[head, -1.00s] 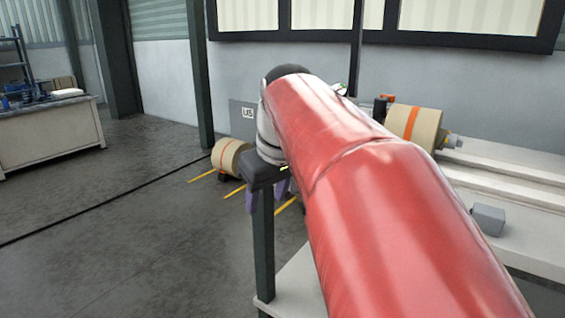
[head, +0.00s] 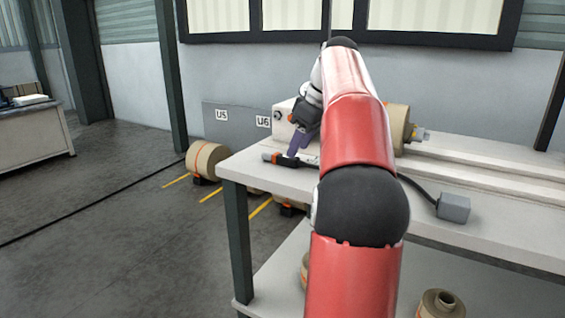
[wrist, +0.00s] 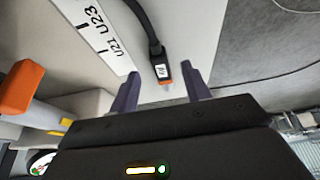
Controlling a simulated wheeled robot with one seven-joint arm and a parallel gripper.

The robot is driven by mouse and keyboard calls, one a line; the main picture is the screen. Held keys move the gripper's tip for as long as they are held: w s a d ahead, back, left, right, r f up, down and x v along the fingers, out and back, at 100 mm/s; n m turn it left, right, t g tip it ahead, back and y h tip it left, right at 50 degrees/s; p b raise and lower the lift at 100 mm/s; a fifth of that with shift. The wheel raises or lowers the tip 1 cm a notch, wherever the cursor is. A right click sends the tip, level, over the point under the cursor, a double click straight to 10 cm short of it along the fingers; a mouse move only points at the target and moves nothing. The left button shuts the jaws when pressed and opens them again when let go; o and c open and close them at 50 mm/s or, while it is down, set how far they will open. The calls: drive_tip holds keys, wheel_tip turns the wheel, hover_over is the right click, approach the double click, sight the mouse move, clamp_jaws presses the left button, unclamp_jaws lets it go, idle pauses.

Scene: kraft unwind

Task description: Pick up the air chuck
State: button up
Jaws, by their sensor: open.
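The air chuck (wrist: 161,70) is a black hose end with a white label, an orange band and a pale tip. In the wrist view it shows between the two purple fingers of my open, empty gripper (wrist: 160,75), apart from both. In the head view, a dark and orange piece that looks like the chuck (head: 277,158) lies near the left end of the bench top. My gripper (head: 298,144) is just above it, fingers pointing down. I cannot tell the exact height gap. My arm hides part of the hose.
The hose runs to a grey box (head: 453,208) on the bench (head: 500,215). A kraft roll on a shaft (head: 398,125) sits behind my arm. A strip labelled U21 and U23 (wrist: 97,32) lies beside the chuck. An orange part (wrist: 20,87) is at the wrist view's left.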

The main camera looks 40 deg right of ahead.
sight(283, 160)
drive_tip(key=x, duration=0.3)
drive_tip(key=shift+w+f+b, duration=0.15)
drive_tip(key=shift+f+b, duration=0.05)
drive_tip(key=shift+b, duration=0.1)
clamp_jaws()
